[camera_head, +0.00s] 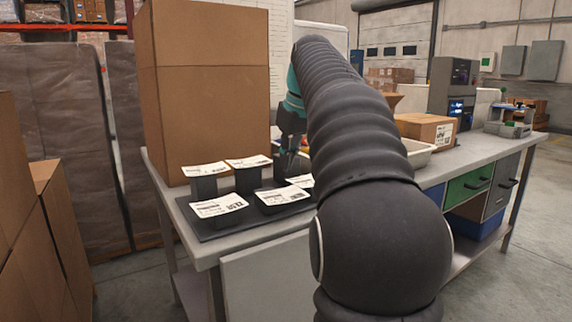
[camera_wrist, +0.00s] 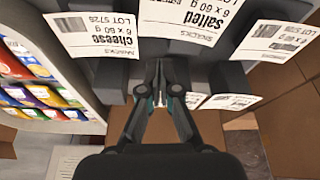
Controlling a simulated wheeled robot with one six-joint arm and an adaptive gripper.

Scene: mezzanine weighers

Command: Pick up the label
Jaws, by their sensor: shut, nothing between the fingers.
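Several white printed labels lie on dark stands on a dark base plate (camera_head: 240,222) at the table's near left corner. In the head view, one label (camera_head: 218,205) is at the front left, with others behind and to the right. In the wrist view, a "Cheese" label (camera_wrist: 95,35) is at upper left, a "Salted" label (camera_wrist: 188,18) at top centre, and another label (camera_wrist: 277,40) at upper right. My gripper (camera_wrist: 162,72) is shut and empty, its tips just below the "Salted" label in that view. In the head view it (camera_head: 290,150) is partly hidden by my arm.
A tall cardboard box (camera_head: 205,85) stands behind the labels. A white bin of colourful packets (camera_wrist: 100,105) is at left in the wrist view. A smaller carton (camera_head: 426,130) and a dark machine (camera_head: 452,90) stand farther along the table (camera_head: 500,152).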

